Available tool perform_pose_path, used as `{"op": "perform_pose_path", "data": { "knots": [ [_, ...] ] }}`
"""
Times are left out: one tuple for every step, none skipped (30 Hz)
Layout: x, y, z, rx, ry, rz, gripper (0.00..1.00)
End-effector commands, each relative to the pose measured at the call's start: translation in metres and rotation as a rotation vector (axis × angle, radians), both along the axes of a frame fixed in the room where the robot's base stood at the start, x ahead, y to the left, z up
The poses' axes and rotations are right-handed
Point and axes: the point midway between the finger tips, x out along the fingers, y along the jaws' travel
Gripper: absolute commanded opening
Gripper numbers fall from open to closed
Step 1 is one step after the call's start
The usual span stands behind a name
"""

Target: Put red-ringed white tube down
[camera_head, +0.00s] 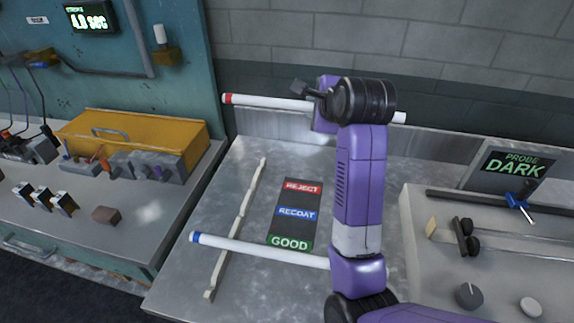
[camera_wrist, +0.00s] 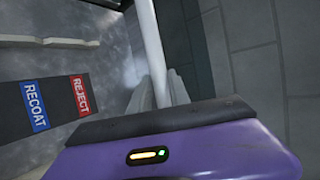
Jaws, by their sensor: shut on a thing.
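The red-ringed white tube (camera_head: 262,101) lies nearly level across the back of the bench in the head view, its red ring at the left end. My gripper (camera_head: 302,92) is shut on it near its middle. The right part of the tube passes behind my arm, and its end shows just beyond. In the wrist view the white tube (camera_wrist: 152,45) runs up from between my fingers (camera_wrist: 160,92). It appears held above the bench; its exact height cannot be told.
A blue-ringed white tube (camera_head: 255,248) lies across the pale notched strip (camera_head: 238,228) at the front. A label mat (camera_head: 282,228) reads REJECT, RECOAT, GOOD. A brick wall (camera_head: 430,50) stands behind. The probe station (camera_head: 480,265) is at right, a yellow case (camera_head: 125,130) at left.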

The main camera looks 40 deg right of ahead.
Motion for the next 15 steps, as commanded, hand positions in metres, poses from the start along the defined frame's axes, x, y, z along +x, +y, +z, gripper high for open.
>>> {"op": "perform_pose_path", "data": {
  "knots": [
    [-0.001, 0.000, -0.006, 0.000, 0.004, -0.001, 0.00],
    [-0.001, 0.000, -0.010, -0.001, 0.004, 0.000, 0.00],
    [-0.001, 0.000, -0.017, 0.001, 0.007, 0.000, 0.00],
    [-0.001, 0.000, -0.023, 0.000, 0.007, 0.000, 0.00],
    [-0.001, 0.000, -0.030, 0.001, 0.009, 0.001, 0.00],
    [-0.001, 0.000, -0.040, 0.001, 0.009, 0.002, 0.00],
    [-0.001, 0.000, -0.047, 0.001, 0.008, 0.001, 0.00],
    [-0.001, 0.000, -0.055, 0.001, 0.009, 0.001, 0.00],
    [-0.002, 0.000, -0.064, 0.001, 0.010, 0.001, 0.00],
    [-0.001, 0.000, -0.071, 0.001, 0.009, 0.001, 0.00],
    [-0.001, 0.000, -0.078, 0.001, 0.008, 0.001, 0.00],
    [-0.002, 0.000, -0.088, 0.002, 0.008, 0.001, 0.00],
    [-0.002, 0.000, -0.096, 0.002, 0.008, 0.001, 0.00],
    [-0.001, 0.000, -0.103, 0.001, 0.007, 0.001, 0.00],
    [-0.001, 0.000, -0.112, 0.002, 0.007, 0.002, 0.00]
  ]
}}
